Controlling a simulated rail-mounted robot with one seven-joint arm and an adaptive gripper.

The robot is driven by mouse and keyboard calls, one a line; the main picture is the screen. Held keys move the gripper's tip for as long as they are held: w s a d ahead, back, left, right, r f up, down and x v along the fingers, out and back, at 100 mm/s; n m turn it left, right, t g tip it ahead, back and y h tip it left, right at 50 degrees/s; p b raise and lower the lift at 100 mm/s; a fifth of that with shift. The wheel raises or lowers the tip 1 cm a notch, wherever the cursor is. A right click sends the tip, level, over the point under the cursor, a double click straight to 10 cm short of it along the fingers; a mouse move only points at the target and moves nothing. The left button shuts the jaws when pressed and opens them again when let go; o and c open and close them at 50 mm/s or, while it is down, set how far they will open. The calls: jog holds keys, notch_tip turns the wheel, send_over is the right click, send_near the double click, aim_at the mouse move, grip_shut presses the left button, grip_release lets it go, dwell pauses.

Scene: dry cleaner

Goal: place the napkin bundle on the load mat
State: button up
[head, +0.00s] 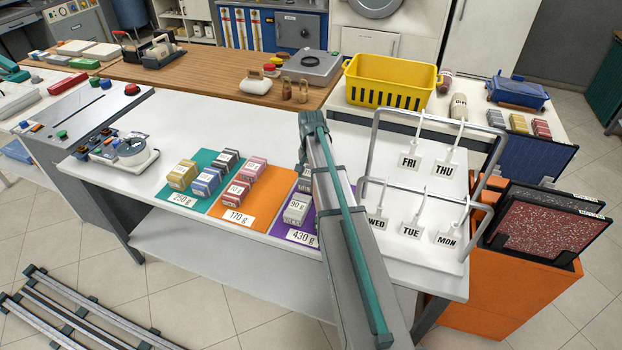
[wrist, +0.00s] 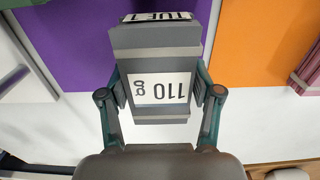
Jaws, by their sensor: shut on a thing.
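In the wrist view, my gripper (wrist: 162,95) is shut on a grey napkin bundle (wrist: 160,45) with a white "110 g" label and a "TUE" tag at its far end. The fingers press its two sides. Behind it show the purple load mat (wrist: 75,50) and the orange mat (wrist: 265,45). In the head view, the purple mat (head: 282,226) carries the label "430 g", with a grey "90 g" bundle (head: 297,209) on it. The orange mat (head: 272,190) reads "170 g" and the teal mat (head: 204,205) "250 g". My arm hides the gripper there.
A white rack with day tags (head: 410,163) stands right of my arm. A yellow basket (head: 390,85) is behind it. Several bundles, one yellow (head: 182,175), stand on the teal and orange mats. A small scale (head: 130,150) sits at left. White tabletop is clear behind the mats.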

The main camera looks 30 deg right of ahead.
jog(key=shift+f, duration=0.95)
jog(key=shift+f, duration=0.2)
jog(key=o, duration=1.2)
jog(key=shift+r, duration=0.1)
notch_tip(320, 180, up, 12)
jog(key=b, duration=0.2)
jog(key=shift+r+b, duration=0.1)
jog(key=shift+b, duration=0.2)
